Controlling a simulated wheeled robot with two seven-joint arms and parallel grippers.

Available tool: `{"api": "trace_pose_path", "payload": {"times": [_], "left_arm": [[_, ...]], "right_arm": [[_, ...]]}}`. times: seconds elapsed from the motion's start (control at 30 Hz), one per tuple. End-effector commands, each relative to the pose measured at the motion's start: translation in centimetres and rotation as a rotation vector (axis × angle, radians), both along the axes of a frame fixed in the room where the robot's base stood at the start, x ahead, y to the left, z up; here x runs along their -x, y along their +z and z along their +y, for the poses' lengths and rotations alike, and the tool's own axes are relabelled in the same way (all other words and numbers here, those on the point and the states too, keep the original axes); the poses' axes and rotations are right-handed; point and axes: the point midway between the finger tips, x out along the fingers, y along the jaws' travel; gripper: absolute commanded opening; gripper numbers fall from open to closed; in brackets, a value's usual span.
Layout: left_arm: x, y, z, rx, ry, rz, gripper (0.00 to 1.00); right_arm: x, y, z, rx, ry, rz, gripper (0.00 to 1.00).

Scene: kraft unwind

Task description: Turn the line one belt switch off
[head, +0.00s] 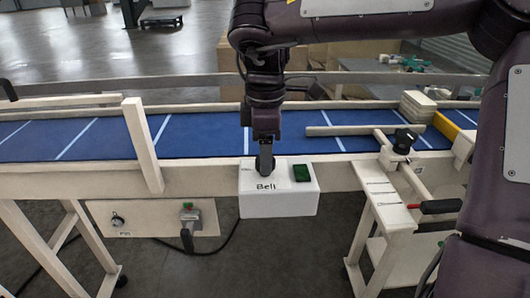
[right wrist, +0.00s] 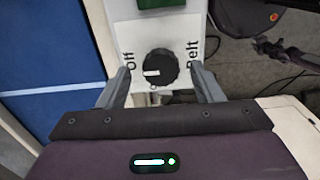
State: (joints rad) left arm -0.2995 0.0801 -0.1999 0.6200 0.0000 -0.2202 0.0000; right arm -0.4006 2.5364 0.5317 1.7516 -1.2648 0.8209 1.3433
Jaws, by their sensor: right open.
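The white switch box (head: 278,205), marked "Belt", is fixed to the front of the conveyor in the head view. My right gripper (head: 264,168) points down over its left part and hides the knob there. In the right wrist view the black round knob (right wrist: 161,68) sits on the box face (right wrist: 170,30), with an "Off" label to its left and "Belt" to its right. A white mark lies on the knob's left half. My right gripper (right wrist: 160,74) is open, one finger on each side of the knob, with visible gaps. My left gripper is out of view.
A green button (head: 301,173) is on the same box. Behind is the blue conveyor belt (head: 200,135). A small stand (head: 385,200) with a red-tipped black handle (head: 436,207) is to the right.

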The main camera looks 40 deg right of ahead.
Motion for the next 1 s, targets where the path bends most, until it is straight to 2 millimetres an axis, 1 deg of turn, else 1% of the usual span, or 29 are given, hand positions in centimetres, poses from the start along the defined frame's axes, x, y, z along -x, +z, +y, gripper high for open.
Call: {"api": "trace_pose_path", "payload": {"times": [0.1, 0.2, 0.3, 0.4, 0.53, 1.0], "left_arm": [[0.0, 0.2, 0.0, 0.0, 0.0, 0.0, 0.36], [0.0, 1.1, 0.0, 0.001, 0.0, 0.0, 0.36], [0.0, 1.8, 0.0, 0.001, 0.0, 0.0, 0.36], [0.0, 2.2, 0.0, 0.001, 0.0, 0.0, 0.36], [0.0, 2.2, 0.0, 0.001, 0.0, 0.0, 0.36], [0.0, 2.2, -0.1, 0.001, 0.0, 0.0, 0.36]], "right_arm": [[-0.1, 2.2, 0.1, 0.0, -0.001, -0.004, 0.6], [-0.1, 4.2, 0.1, -0.001, -0.002, -0.003, 0.6], [-0.1, 5.7, 0.1, -0.002, -0.001, -0.002, 0.6], [-0.1, 6.6, 0.0, -0.001, -0.001, -0.002, 0.6], [0.0, 6.9, 0.1, -0.001, 0.0, -0.002, 0.6], [0.0, 6.9, 0.1, -0.001, -0.001, -0.002, 0.6]]}}
